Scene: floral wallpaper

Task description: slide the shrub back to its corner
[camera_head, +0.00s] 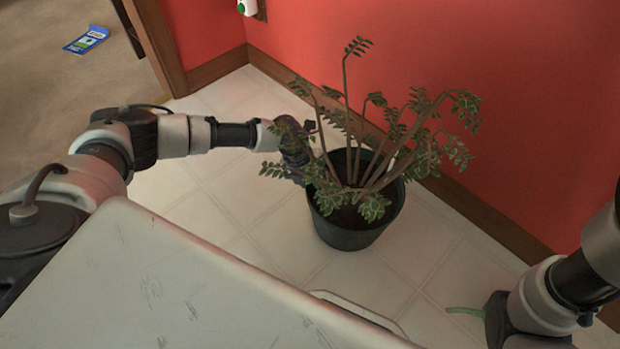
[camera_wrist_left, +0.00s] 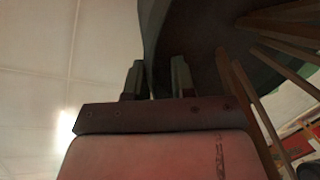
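The shrub (camera_head: 373,207) is a leafy plant with several thin stems in a dark round pot (camera_head: 350,237). It stands upright on the tiled floor, near the red wall. My left gripper (camera_head: 303,172) is at the left side of the pot's rim, partly hidden by leaves. In the left wrist view, the fingers of my left gripper (camera_wrist_left: 158,80) are close together, one on each side of the pot's rim (camera_wrist_left: 155,30), with the rim filling the gap. My right gripper (camera_head: 495,318) is low at the right; its fingers do not show clearly.
The red wall (camera_head: 530,110) with brown baseboard (camera_head: 480,215) runs behind the shrub and meets another wall at a corner, upper left. Pale tiles (camera_head: 240,190) are free left of the pot. A blue packet (camera_head: 86,40) lies on carpet. A green strip (camera_head: 465,311) shows beside my right gripper.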

